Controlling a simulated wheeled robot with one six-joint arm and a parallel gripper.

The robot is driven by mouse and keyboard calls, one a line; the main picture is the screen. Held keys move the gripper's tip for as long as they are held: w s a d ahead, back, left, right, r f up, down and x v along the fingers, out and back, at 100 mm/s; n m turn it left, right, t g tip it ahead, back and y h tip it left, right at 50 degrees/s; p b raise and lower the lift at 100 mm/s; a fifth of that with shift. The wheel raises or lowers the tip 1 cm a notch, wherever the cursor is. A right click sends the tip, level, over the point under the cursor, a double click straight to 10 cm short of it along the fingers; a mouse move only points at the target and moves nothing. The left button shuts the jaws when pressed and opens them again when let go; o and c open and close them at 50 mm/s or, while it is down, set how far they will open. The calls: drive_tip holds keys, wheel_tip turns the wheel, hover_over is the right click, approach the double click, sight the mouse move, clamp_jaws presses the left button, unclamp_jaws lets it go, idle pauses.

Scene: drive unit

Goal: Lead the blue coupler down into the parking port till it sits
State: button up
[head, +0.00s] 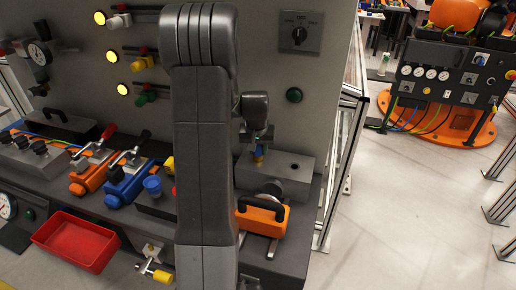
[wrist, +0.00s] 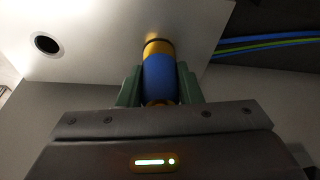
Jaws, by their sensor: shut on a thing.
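The blue coupler (wrist: 158,78) is upright between the green fingers of my gripper (wrist: 159,72), which are shut on it. In the wrist view its brass-coloured end meets the face of a pale block (wrist: 95,50). In the head view the coupler (head: 259,154) shows small below my gripper (head: 258,146), at the left part of the grey block (head: 290,178). The spot under the coupler is hidden, so I cannot tell how deep it sits in a port. An empty round hole (head: 294,167) is open to the right; the wrist view also shows it (wrist: 46,43).
An orange case with a black handle (head: 262,215) stands in front of the block. Orange and blue valves (head: 125,182) and a red tray (head: 76,242) lie left. A grey panel (head: 290,70) rises behind. Blue and green hoses (wrist: 265,42) run beside the block.

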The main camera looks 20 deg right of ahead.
idle(0.3)
drive_tip(key=o, duration=1.2)
drive_tip(key=shift+f, duration=0.1)
drive_tip(key=b+v, duration=0.1)
drive_tip(key=v, duration=1.3)
drive_tip(key=shift+s, duration=0.1)
drive_tip(key=shift+f, duration=0.1)
drive_tip(key=p+x, duration=0.1)
drive_tip(key=x, duration=1.2)
drive_tip(key=shift+w+d+p, duration=0.1)
drive_tip(key=shift+w+p, duration=0.15)
drive_tip(key=shift+p, duration=0.15)
drive_tip(key=shift+r, duration=0.2)
